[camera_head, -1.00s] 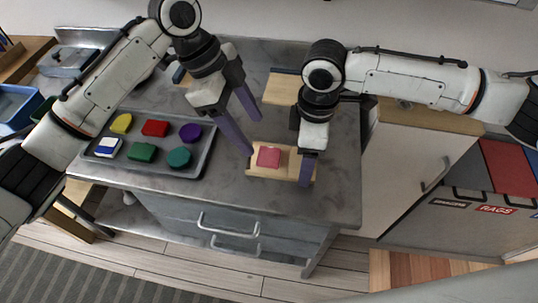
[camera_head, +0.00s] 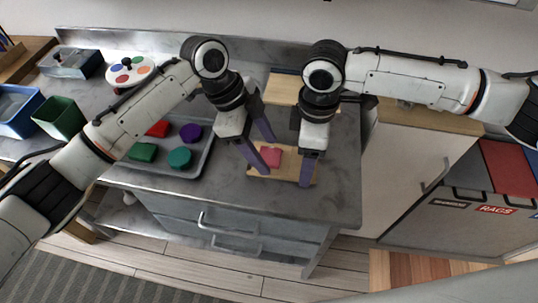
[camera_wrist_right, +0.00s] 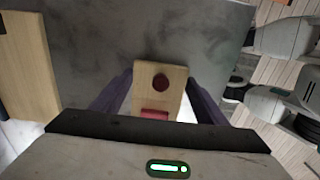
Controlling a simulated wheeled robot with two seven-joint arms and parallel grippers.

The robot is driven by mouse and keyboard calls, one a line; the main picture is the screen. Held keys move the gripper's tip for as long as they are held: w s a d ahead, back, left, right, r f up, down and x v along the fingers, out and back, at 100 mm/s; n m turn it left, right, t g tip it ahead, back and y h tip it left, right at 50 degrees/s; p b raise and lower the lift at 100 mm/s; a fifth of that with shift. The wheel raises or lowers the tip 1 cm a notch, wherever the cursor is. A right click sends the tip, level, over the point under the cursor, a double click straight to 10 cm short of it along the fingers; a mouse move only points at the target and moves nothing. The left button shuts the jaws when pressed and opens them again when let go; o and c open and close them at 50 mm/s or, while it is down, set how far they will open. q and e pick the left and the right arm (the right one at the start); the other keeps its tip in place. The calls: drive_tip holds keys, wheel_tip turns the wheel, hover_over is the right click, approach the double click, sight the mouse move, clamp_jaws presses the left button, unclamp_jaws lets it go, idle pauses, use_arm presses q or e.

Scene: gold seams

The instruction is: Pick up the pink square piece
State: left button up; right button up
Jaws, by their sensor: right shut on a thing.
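The pink square piece (camera_head: 271,157) lies on a small light wooden board (camera_head: 288,172) on the grey counter. My left gripper (camera_head: 268,156) is open, its two purple fingers spread with their tips at the pink piece. I cannot tell whether they touch it. My right gripper (camera_head: 306,170) is shut on the wooden board at its right part. In the right wrist view the board (camera_wrist_right: 174,98) sits between the right fingers. The pink piece (camera_wrist_right: 155,114) shows there partly, along with a dark red round spot (camera_wrist_right: 160,82).
A grey tray (camera_head: 205,160) with red, purple, green and teal pieces is left of the board, partly behind my left arm. A round palette with coloured spots (camera_head: 130,71), a green bin (camera_head: 60,118) and a blue bin (camera_head: 18,110) stand further left. Another wooden board (camera_head: 285,88) lies behind.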

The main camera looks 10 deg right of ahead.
sight(264, 154)
use_arm(q)
drive_tip(key=shift+s+f, duration=0.1)
drive_tip(key=shift+f, duration=0.4)
drive_tip(key=c, duration=0.8)
use_arm(e)
drive_tip(key=shift+s+a+r, duration=0.1)
drive_tip(key=shift+a, duration=0.1)
use_arm(q)
drive_tip(key=shift+c, duration=0.2)
wheel_tip(264, 154, up, 16)
drive_tip(key=shift+r, duration=0.25)
use_arm(e)
drive_tip(key=shift+d+f, duration=0.25)
drive_tip(key=shift+d, duration=0.05)
drive_tip(key=o, duration=0.8)
drive_tip(key=shift+o, duration=0.4)
drive_tip(key=shift+a+r, duration=0.1)
